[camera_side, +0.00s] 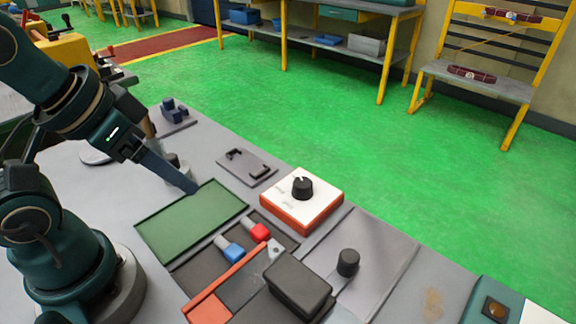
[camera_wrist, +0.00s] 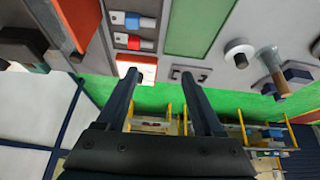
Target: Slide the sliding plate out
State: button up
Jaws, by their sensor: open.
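A flat grey plate (camera_side: 378,258) with an upright black knob (camera_side: 347,262) lies at the right of the bench in the side view. It looks like the sliding plate, though no label confirms this. My gripper (camera_side: 191,188) is well to its left, above the far edge of the green mat (camera_side: 190,225). In the wrist view my gripper (camera_wrist: 160,76) has its two fingers apart with nothing held between them. The side view shows the fingers nearly in line. I cannot clearly pick out the plate in the wrist view.
A white-and-orange dial box (camera_side: 301,202) stands between my gripper and the plate. Blue (camera_side: 232,250) and red (camera_side: 258,232) connectors and a black block (camera_side: 298,284) sit nearer the front. A small plate with black brackets (camera_side: 246,167) lies behind the mat.

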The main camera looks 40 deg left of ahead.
jog(key=w+d+r+n+h, duration=0.25)
jog(key=w+r+n, duration=0.2)
jog(key=n, duration=0.35)
jog(key=n+g+h, duration=0.2)
jog(key=n+g, duration=0.2)
jog(key=n, duration=0.6)
send_over(348, 254)
jog(key=w+a, duration=0.1)
jog(key=a, duration=0.3)
notch_tip(348, 254, down, 8)
jog(key=shift+g, duration=0.8)
jog(key=x, duration=0.7)
jog(key=s+x, duration=0.1)
jog(key=x, duration=0.2)
jog(key=shift+d+f, duration=0.15)
grip_shut()
